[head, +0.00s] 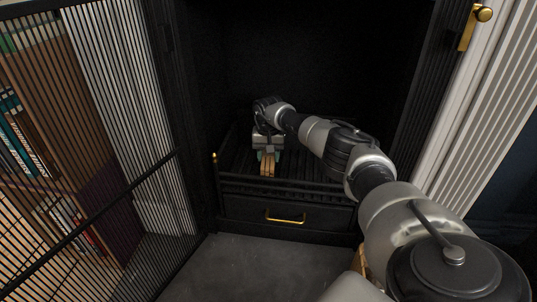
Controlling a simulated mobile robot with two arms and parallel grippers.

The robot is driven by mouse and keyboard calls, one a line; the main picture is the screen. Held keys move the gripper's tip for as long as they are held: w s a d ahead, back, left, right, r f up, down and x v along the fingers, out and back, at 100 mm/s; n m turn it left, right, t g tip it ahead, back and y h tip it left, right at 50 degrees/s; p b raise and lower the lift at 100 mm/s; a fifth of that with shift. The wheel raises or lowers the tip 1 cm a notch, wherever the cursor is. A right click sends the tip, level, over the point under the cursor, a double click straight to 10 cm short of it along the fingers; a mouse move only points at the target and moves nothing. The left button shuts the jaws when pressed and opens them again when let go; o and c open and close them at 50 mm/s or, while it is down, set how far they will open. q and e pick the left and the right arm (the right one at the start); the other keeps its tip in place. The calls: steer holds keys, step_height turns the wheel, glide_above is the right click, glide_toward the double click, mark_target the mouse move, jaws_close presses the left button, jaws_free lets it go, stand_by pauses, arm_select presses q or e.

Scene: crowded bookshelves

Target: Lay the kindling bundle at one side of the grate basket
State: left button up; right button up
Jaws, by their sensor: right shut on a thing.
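The grate basket (310,190) is black and slatted, with a dark front rail, inside the dark fireplace. The near ends of the sticks show below the gripper; the far ends are hidden by it. I cannot tell whether the bundle touches the slats. My left gripper is not in view.
A drawer with a brass handle (285,219) is below the basket. A black mesh screen (110,130) stands on the left, with bookshelves behind it. A white fluted pillar (480,110) is on the right.

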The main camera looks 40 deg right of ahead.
steer(key=shift+f+b, duration=0.45)
steer(key=shift+f, duration=0.1)
steer(key=o, duration=1)
steer(key=shift+o, duration=0.2)
steer(key=shift+r, duration=0.1)
